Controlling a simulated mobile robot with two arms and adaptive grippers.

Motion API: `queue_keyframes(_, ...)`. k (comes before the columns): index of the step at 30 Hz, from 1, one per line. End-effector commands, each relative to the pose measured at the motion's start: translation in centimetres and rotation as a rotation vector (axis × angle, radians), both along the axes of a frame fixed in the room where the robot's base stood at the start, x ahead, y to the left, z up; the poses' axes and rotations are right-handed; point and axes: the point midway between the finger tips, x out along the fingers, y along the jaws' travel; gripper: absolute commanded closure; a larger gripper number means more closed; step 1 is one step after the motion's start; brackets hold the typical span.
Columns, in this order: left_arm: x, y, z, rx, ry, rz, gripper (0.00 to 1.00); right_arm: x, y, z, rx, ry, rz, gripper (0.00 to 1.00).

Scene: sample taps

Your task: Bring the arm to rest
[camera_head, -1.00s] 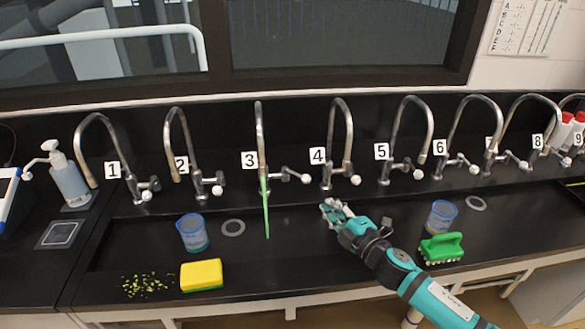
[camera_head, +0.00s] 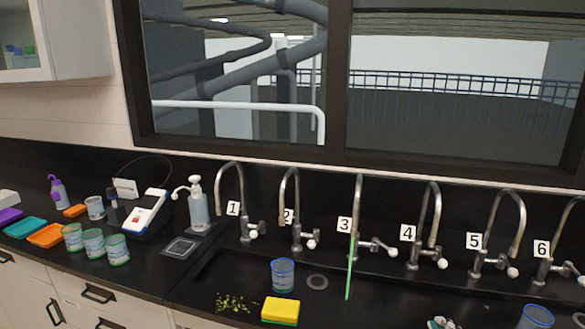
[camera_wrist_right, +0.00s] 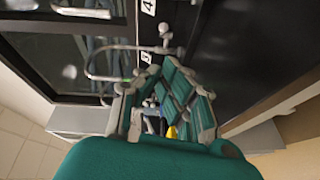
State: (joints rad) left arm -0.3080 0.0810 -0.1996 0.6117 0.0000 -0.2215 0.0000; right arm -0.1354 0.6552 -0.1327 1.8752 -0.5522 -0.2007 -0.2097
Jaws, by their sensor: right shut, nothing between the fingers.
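My right gripper (camera_head: 441,323) shows only as a small grey tip at the bottom edge of the head view, over the sink trough in front of taps 4 and 5. In the right wrist view my right gripper (camera_wrist_right: 168,110) shows its teal and grey fingers, shut and empty. Tap 3 (camera_head: 358,205) and the number 4 label (camera_wrist_right: 148,7) are beyond the fingers in the wrist view's direction. My left gripper is in neither view.
A thin green streak (camera_head: 349,270) hangs below tap 3. A blue-rimmed beaker (camera_head: 283,276), a yellow sponge (camera_head: 280,311) and yellow-green crumbs (camera_head: 232,303) are in the trough. Another beaker (camera_head: 536,317) is lower right. A soap dispenser (camera_head: 197,205) and jars (camera_head: 117,249) stand left.

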Motion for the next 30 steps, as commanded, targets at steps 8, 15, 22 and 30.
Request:
queue_keyframes(8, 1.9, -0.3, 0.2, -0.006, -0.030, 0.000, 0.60, -1.7, 0.4, -1.7, 0.134, 0.076, -0.102, 1.00)
queue_keyframes(15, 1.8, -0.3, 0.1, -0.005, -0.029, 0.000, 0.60, -4.7, 1.1, -4.5, 0.316, 0.206, -0.246, 1.00)
queue_keyframes(22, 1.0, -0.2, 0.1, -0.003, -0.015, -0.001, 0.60, -10.7, 3.1, -8.6, 0.563, 0.435, -0.449, 1.00)
queue_keyframes(30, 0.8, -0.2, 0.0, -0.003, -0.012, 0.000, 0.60, -19.9, 7.1, -12.2, 0.814, 0.768, -0.674, 1.00)
